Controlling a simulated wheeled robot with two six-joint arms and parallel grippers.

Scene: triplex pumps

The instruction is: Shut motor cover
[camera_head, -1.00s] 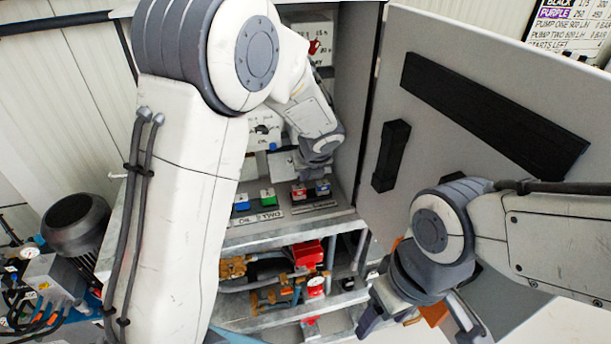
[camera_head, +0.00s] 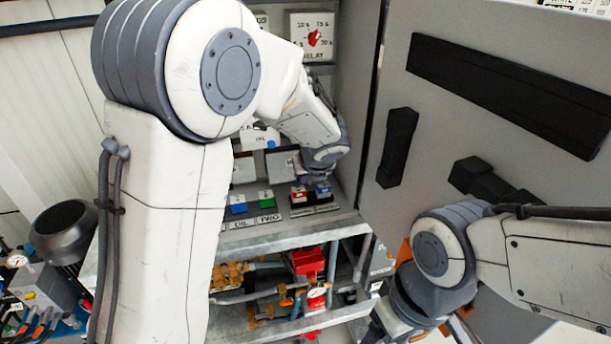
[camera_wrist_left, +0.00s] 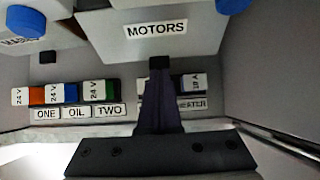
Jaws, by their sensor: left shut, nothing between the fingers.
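The motor cover (camera_wrist_left: 157,30), a grey panel with a white MOTORS label, fills the upper middle of the left wrist view. It hangs over the row of breakers; whether it is fully shut I cannot tell. My left gripper (camera_wrist_left: 159,66) is shut and empty, its dark fingertips at the cover's lower edge; contact is unclear. In the head view the left gripper (camera_head: 322,177) is inside the cabinet, just above the right-hand breakers. My right gripper (camera_head: 408,325) is outside the cabinet at the bottom, partly cut off by the frame, so its jaws are unclear.
Breakers labelled ONE, OIL and TWO (camera_wrist_left: 72,93) sit below the cover. Blue knobs (camera_wrist_left: 232,6) flank it. The open cabinet door (camera_head: 440,110) stands on the right, beside my right arm. Pipes and a red part (camera_head: 308,262) lie on the shelf below.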

